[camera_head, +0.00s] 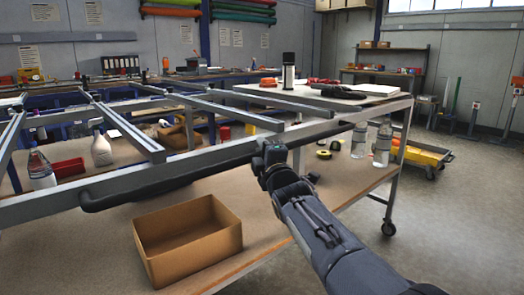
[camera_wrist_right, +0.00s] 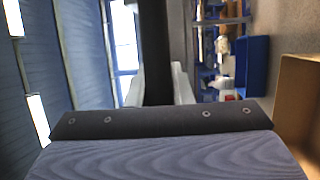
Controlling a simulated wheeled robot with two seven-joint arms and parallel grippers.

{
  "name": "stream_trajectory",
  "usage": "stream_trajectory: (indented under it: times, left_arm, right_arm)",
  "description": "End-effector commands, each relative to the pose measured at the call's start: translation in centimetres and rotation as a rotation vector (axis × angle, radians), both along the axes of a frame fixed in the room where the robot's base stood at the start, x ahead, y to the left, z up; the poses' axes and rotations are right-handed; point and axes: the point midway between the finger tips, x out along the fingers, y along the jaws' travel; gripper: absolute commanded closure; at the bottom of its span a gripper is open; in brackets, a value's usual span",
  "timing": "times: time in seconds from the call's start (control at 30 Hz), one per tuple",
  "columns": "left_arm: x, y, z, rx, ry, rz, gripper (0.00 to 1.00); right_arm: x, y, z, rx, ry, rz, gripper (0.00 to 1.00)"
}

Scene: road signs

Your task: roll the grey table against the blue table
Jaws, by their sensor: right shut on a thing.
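The grey table (camera_head: 330,122) has a grey metal frame with open slats on top, a brown lower shelf and a caster at its right leg. A black handle bar (camera_head: 190,175) runs along its near side; it also shows upright in the right wrist view (camera_wrist_right: 155,45). Blue framing, seemingly the blue table (camera_head: 62,132), shows behind the slats, mostly hidden. I cannot tell the gap between the tables. My left gripper is not in view.
An open cardboard box (camera_head: 188,240), clear bottles (camera_head: 382,143) and a tape measure (camera_head: 324,154) are on the lower shelf. A black-and-white flask (camera_head: 288,72) stands on the white top panel. A yellow trolley (camera_head: 425,155) stands at right. The floor at front right is clear.

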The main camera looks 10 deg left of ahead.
Motion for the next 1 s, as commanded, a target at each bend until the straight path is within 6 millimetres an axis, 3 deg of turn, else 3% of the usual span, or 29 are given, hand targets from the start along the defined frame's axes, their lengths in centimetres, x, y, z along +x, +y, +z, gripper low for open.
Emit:
stream_trajectory:
  times: [0.03,0.37,0.4,0.47,0.77,1.0]
  left_arm:
    - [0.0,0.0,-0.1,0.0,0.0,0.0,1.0]
    - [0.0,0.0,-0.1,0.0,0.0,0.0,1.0]
    - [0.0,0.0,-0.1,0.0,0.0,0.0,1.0]
    - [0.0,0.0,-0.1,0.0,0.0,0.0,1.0]
    - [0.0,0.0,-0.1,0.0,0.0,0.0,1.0]
    - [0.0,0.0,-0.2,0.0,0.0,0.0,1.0]
  right_arm:
    - [-0.2,0.6,-0.7,-0.008,0.012,0.007,1.0]
    - [-0.2,0.6,-0.8,-0.008,0.013,0.007,1.0]
    - [-0.2,0.6,-0.8,-0.008,0.013,0.007,0.78]
    - [-0.2,0.6,-0.8,-0.008,0.013,0.007,0.71]
    - [-0.4,0.4,-0.7,-0.007,0.01,0.006,0.71]
    - [-2.9,-1.4,-0.9,-0.004,0.008,0.005,0.71]
